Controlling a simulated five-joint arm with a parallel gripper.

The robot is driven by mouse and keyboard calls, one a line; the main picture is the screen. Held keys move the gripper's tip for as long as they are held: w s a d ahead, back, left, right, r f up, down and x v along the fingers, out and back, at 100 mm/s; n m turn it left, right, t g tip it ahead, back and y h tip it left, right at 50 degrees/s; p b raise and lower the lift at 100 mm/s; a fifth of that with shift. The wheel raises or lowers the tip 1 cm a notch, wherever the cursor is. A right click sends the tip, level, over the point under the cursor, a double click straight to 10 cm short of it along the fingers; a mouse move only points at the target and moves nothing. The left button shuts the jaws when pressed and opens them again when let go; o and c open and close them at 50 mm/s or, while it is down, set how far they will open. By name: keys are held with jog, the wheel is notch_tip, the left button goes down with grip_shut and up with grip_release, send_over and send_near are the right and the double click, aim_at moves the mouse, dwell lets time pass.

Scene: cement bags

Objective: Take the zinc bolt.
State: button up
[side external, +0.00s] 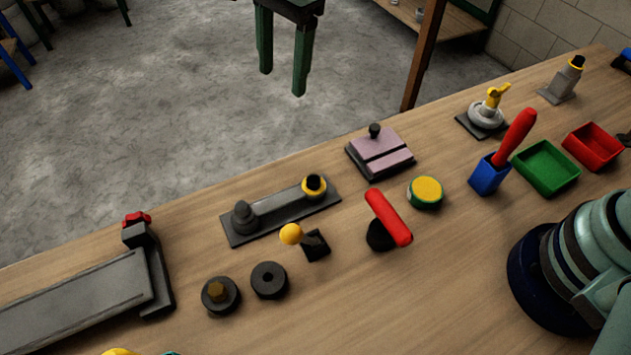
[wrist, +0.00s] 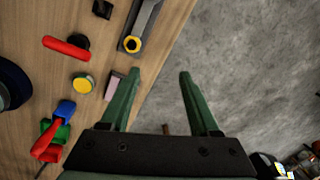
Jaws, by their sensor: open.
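I cannot make out a zinc-coloured bolt for certain in either view. A brass-coloured hex head (side external: 216,292) sits in a dark round holder at the front left of the bench in the side view. A similar dark round piece (side external: 269,280) with a hole in its middle stands beside it. My gripper (side external: 282,82) hangs at the top of the side view, its two dark green fingers apart and nothing between them. In the wrist view my gripper (wrist: 160,73) is open and empty, with bare floor between the fingers and the bench to the left.
A grey plate with a yellow-ringed post (side external: 314,186), a yellow-ball lever (side external: 291,234), a red-handled piece (side external: 388,217), a yellow-topped disc (side external: 426,191) and a pink block (side external: 380,153) stand on the bench. A blue cup (side external: 489,175), green tray (side external: 546,167) and red tray (side external: 593,147) stand right.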

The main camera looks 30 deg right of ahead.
jog(key=s+a+f+m+g, duration=0.1)
jog(key=s+a+f+m, duration=0.3)
jog(key=a+f, duration=0.45)
send_over(241, 206)
jog(key=shift+h, duration=0.4)
notch_tip(241, 206, down, 4)
jog(key=shift+w+d, duration=0.1)
jog(key=shift+d, duration=0.05)
jog(key=shift+f, duration=3.1)
grip_shut()
